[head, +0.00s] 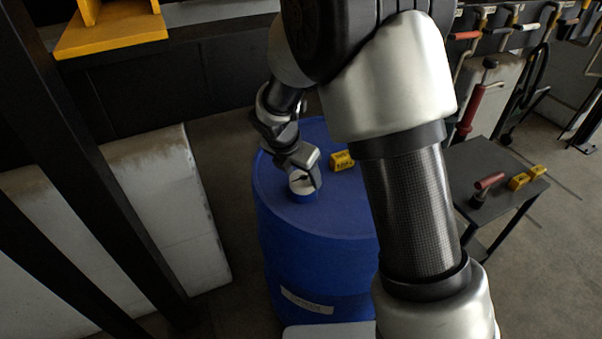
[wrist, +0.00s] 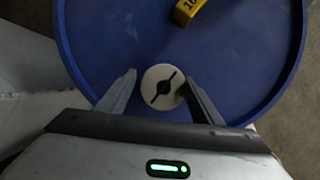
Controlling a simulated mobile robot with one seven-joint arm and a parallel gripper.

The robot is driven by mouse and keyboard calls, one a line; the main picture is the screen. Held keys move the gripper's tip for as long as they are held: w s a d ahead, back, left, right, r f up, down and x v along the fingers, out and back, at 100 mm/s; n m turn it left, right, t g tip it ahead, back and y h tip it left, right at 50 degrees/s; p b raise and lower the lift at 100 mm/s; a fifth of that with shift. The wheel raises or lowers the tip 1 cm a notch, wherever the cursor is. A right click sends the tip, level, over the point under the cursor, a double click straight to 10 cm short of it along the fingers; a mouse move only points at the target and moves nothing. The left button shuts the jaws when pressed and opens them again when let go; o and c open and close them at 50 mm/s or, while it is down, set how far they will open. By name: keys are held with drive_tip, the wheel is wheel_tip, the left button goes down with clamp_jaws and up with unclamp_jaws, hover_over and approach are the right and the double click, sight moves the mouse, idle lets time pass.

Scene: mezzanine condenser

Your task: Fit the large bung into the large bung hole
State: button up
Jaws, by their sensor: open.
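The large bung (wrist: 163,86), a round cream disc with a dark slot across its top, is at the near part of the blue drum's lid (wrist: 225,70). In the head view the bung (head: 301,185) sits at a raised blue ring (head: 303,198) on the drum (head: 310,222). The bung hides the hole, and I cannot tell how deep it sits. My gripper (wrist: 160,78) is open, with one finger on each side of the bung. In the wrist view small gaps show between fingers and bung. In the head view my gripper (head: 304,176) is low over the lid.
A yellow marked block (head: 342,160) lies on the lid behind the bung; it also shows in the wrist view (wrist: 187,11). A dark side table (head: 480,170) at right holds a red-handled tool (head: 488,182) and yellow blocks (head: 520,181). Dark posts stand at left.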

drive_tip(key=p+v, duration=0.3)
drive_tip(key=v, duration=1.4)
drive_tip(key=shift+r, duration=0.2)
drive_tip(key=shift+s, duration=0.1)
